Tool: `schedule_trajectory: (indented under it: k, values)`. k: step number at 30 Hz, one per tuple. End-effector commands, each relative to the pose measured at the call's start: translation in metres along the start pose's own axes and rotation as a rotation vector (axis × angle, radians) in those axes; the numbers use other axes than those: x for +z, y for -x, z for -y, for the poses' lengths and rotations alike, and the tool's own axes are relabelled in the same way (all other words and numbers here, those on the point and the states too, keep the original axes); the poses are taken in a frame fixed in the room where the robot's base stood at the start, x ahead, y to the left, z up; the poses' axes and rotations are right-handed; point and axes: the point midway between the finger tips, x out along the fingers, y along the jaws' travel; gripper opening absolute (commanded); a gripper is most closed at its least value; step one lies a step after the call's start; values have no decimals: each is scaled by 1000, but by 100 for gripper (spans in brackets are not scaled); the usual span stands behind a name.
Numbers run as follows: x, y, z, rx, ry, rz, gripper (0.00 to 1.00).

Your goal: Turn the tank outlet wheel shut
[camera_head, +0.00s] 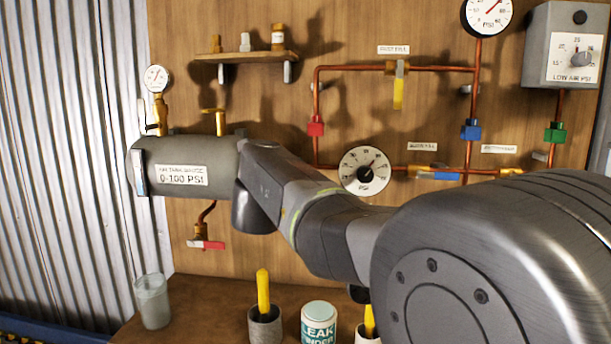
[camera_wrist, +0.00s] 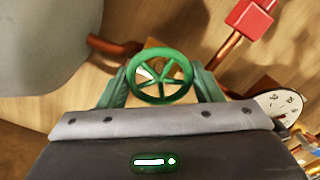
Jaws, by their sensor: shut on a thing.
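The green spoked outlet wheel (camera_wrist: 162,80) shows in the middle of the wrist view, face on to the camera. My gripper (camera_wrist: 160,86) is shut on it, with one green finger at each side of the rim. In the head view the grey air tank (camera_head: 180,165), labelled 0-100 PSI, is mounted on the wooden panel at the left. My arm reaches across to the tank's right end and hides the wheel and the gripper there. The tank (camera_wrist: 45,45) also fills the upper left of the wrist view.
A red-handled drain valve (camera_head: 206,244) hangs below the tank. Copper pipes with a red fitting (camera_head: 316,126) and a round gauge (camera_head: 364,170) lie to the right. A shelf (camera_head: 246,57) is above. A glass (camera_head: 152,300) and several containers stand on the bench below.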

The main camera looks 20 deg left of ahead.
Motion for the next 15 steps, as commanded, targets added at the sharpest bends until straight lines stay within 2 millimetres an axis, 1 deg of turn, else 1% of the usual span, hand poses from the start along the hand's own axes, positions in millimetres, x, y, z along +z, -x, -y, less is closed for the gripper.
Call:
schedule_trajectory:
  k: [11,12,15]
  values:
    - [-2,0,-1,1,-6,-3,36]
    - [-2,0,-1,1,-6,-3,61]
    - [-1,0,-1,1,-6,-3,80]
